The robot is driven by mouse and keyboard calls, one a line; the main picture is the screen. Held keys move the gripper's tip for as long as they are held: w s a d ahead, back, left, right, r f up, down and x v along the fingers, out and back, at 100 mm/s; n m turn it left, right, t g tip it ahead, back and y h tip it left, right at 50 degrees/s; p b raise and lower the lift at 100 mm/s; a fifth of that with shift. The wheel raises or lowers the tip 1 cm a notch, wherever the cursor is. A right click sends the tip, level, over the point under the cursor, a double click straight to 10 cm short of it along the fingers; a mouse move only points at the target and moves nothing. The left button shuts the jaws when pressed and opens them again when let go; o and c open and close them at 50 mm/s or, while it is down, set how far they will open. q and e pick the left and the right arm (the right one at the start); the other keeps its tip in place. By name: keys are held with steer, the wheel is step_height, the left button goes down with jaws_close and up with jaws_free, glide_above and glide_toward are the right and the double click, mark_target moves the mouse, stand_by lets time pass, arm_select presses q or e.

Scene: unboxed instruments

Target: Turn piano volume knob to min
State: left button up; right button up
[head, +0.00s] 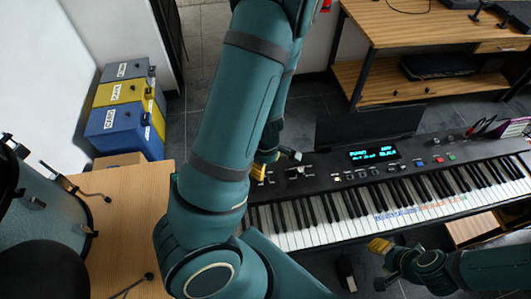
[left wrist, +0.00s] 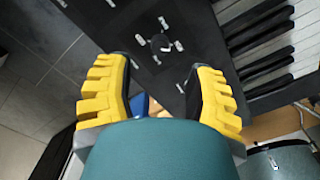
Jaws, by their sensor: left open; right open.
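The piano (head: 400,205) is a long black keyboard with a lit blue display. Its left end and control panel lie under my left gripper (head: 274,162). In the left wrist view a small round dark knob (left wrist: 161,43) with light marks sits on the black panel. My left gripper (left wrist: 158,88) is open and empty, with the knob ahead of the gap between its fingertips and apart from them. In the head view my left gripper partly covers the panel, and I cannot make out the knob clearly. My right gripper (head: 377,265) is open and empty in front of the keys.
A wooden table (head: 130,195) is at the left, with a drum (head: 45,215) beside it. Stacked blue, yellow and grey boxes (head: 125,130) stand behind. A wooden workbench (head: 420,25) is at the back right. My left arm hides much of the piano's left end.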

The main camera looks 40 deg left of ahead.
mark_target(266, 175)
arm_select(q)
steer(key=shift+r, duration=2.8)
